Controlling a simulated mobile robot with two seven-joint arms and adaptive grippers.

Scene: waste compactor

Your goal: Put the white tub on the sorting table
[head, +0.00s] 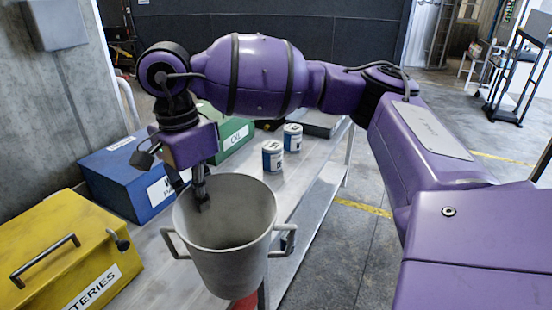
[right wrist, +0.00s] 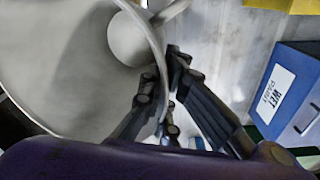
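The white tub (head: 225,265), greyish, open-topped, with two side handles, is upright at the near end of the metal sorting table (head: 318,165). Its lower part overlaps the table's front edge in the head view; I cannot tell whether its base touches the table. My right gripper (head: 201,200) reaches down at the tub's far-left rim. In the right wrist view, the gripper (right wrist: 163,72) has one finger inside and one outside the tub's wall (right wrist: 70,60), closed on it. My left gripper is not in view.
A yellow batteries box (head: 60,240), a blue box (head: 125,175) and a green box (head: 232,132) line the wall side. Two small white-and-blue cans (head: 272,157) stand on the table beyond the tub. Something red (head: 245,301) shows below the tub. The floor at right is open.

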